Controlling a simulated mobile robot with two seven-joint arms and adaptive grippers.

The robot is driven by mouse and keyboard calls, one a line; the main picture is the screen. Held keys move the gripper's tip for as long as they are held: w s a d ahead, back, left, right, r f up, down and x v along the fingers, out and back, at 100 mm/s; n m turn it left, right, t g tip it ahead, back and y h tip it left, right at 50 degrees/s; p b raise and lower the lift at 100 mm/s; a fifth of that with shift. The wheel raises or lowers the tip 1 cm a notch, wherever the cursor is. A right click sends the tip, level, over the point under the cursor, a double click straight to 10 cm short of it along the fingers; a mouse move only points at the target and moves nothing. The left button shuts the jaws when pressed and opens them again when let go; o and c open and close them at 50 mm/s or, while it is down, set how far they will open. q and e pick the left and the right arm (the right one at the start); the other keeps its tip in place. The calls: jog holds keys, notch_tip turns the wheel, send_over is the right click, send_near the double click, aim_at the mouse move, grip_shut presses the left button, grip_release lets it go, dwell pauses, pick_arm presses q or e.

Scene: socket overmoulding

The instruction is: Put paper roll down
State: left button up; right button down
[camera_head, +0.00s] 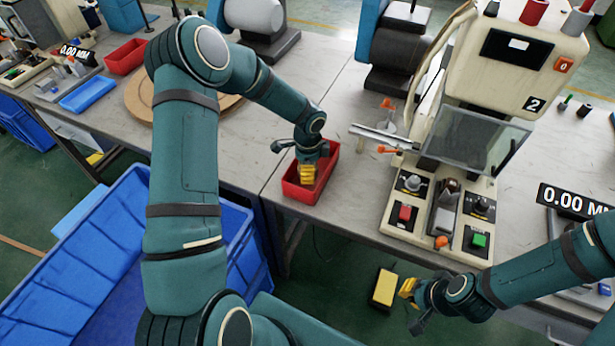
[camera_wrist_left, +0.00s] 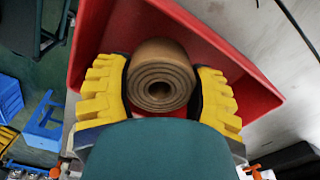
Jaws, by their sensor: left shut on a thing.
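The brown paper roll (camera_wrist_left: 160,62) shows end-on in the left wrist view, its wound layers visible. My left gripper (camera_wrist_left: 160,95) is shut on it, with yellow fingers on both sides. The red tray (camera_wrist_left: 240,55) surrounds the roll in that view. In the head view my left gripper (camera_head: 307,172) points down into the red tray (camera_head: 322,187) at the bench's front edge; the roll is hidden there. I cannot tell whether the roll touches the tray floor. My right gripper (camera_head: 408,289) is at the lower right, in front of the bench, its finger opening unclear.
A beige machine (camera_head: 470,130) with buttons and a clear guard stands right of the tray. A round wooden board (camera_head: 140,98) lies to the left. Another red tray (camera_head: 126,57) is further back. A large blue bin (camera_head: 100,235) stands on the floor.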

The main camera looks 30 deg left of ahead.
pick_arm(q)
jog(key=shift+f, duration=1.85)
jog(key=shift+b, duration=0.3)
jog(key=shift+f, duration=0.1)
jog(key=o, duration=0.9)
jog(key=shift+r, duration=0.25)
notch_tip(320, 180, up, 12)
jog(key=shift+f+p, duration=0.1)
jog(key=shift+p, duration=0.85)
